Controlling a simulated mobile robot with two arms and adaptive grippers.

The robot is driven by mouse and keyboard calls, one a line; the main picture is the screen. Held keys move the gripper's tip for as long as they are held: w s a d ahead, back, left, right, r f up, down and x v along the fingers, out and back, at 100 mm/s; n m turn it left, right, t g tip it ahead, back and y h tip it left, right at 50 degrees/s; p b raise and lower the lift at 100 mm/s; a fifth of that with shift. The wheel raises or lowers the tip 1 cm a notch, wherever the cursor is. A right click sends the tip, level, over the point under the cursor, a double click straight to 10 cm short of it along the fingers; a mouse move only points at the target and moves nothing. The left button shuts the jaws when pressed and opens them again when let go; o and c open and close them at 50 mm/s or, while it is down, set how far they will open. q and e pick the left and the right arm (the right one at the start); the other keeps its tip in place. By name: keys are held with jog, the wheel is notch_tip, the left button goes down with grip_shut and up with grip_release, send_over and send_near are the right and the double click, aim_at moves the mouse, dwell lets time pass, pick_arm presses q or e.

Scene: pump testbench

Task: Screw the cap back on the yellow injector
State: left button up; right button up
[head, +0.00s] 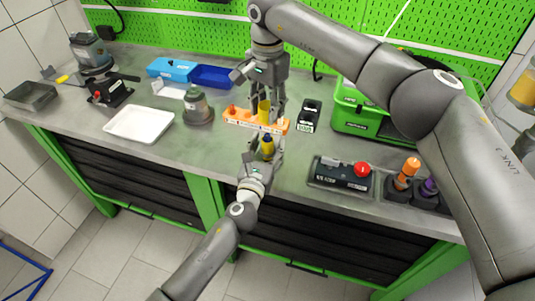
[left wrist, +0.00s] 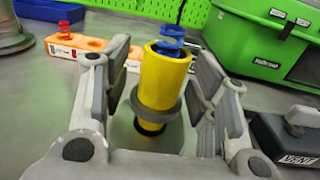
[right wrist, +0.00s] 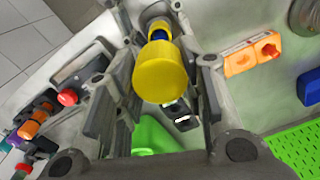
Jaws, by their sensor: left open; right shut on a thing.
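The yellow injector (left wrist: 163,80) stands upright with blue threads or coils at its top and a grey ring around its lower part. It also shows in the head view (head: 267,150). My left gripper (left wrist: 160,75) is open, with its fingers on either side of the injector and gaps between. My right gripper (head: 268,112) points down from above and is shut on a yellow cylindrical piece, apparently the cap (right wrist: 160,72). In the right wrist view, blue and yellow parts of the injector (right wrist: 157,28) show beyond the cap, partly hidden by it.
An orange holder (head: 240,119) lies just behind the injector. A black device (head: 309,115) and green case (head: 362,124) are to the right. A control box with a red button (head: 340,176) is nearer on the right. A white tray (head: 139,124) and grey-green part (head: 197,107) stand left.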

aim_at(268, 135)
pick_arm(q)
grip_shut()
pick_arm(e)
jog(key=shift+f, duration=2.5)
jog(key=shift+f, duration=0.9)
jog(key=shift+s+f, duration=0.1)
jog(key=shift+f, duration=0.55)
